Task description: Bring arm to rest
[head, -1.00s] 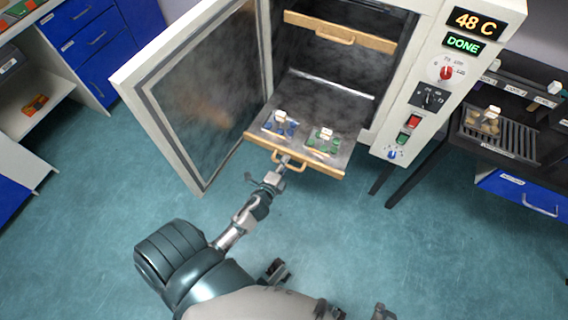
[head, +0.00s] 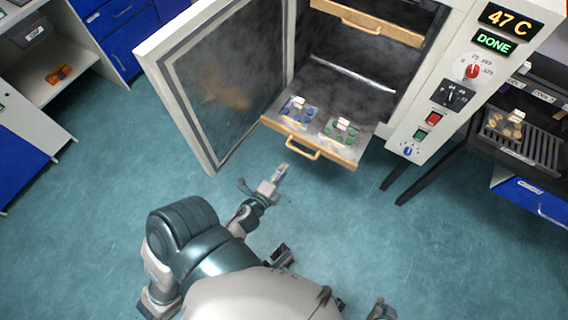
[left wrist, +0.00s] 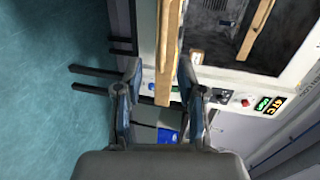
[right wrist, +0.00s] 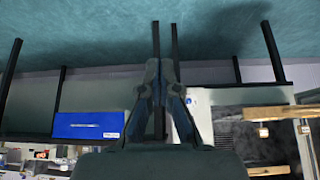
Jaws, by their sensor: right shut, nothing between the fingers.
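My left gripper (head: 281,172) is in front of the oven, a little apart from the wooden handle (head: 303,155) of the lower drawer (head: 375,140). It is open and empty; its two fingers stand apart in the left wrist view (left wrist: 158,68), with a wooden drawer front (left wrist: 166,50) beyond them. The lower drawer is pulled out and bears a set of blue pieces (head: 297,111) and a set of green pieces (head: 341,131). My right gripper (right wrist: 163,62) is shut and empty, its fingers together in the right wrist view. In the head view the right arm is mostly hidden.
The oven door (head: 225,90) stands wide open at the left. The upper drawer (head: 367,20) is inside the oven. The display (head: 510,20) reads 47 C and DONE. A dark bench with a rack (head: 525,140) stands at the right. The floor in front is clear.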

